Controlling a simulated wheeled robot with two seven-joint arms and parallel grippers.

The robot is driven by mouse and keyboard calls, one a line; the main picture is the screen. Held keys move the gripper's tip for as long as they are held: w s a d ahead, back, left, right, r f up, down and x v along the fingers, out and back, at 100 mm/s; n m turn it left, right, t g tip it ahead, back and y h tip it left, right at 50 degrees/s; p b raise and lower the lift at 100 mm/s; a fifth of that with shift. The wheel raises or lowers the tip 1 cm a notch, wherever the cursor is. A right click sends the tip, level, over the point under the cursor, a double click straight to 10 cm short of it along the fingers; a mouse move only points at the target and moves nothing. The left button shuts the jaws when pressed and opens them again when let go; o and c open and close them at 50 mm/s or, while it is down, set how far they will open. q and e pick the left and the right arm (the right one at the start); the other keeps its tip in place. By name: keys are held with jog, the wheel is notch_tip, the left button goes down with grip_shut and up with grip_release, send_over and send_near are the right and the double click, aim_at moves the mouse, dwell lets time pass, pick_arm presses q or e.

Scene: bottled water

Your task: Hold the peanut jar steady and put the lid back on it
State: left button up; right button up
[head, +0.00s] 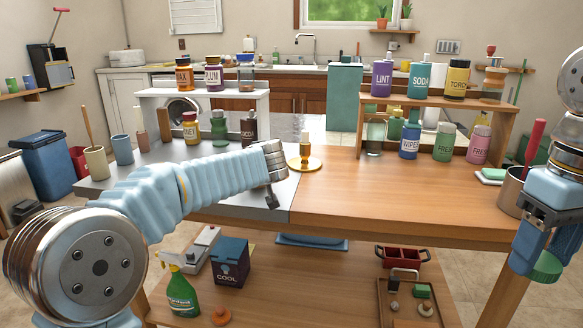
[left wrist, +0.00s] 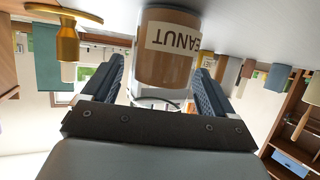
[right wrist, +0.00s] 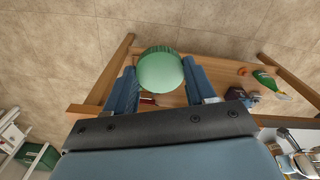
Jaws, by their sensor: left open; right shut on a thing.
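The peanut jar (left wrist: 165,55), brown with a cream label, shows upside down in the left wrist view between the fingers of my left gripper (left wrist: 162,72). The fingers are spread, with gaps visible beside the jar. In the head view I cannot make out the jar; my left arm covers that part of the table. My right gripper (head: 547,250) is at the far right of the head view, shut on a green round lid (head: 546,268). The lid also shows between its fingertips in the right wrist view (right wrist: 160,70). It is held beyond the table's right front edge, away from the jar.
The wooden table (head: 400,205) has a clear middle and right front. A brass candle holder (head: 304,163) stands near my left gripper. A pot (head: 512,190) with a red-handled tool is near my right arm. Shelves of bottles (head: 440,102) line the back.

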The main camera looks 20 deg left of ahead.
pick_arm(q)
jog(key=c, duration=1.1)
jog(key=shift+c, duration=0.2)
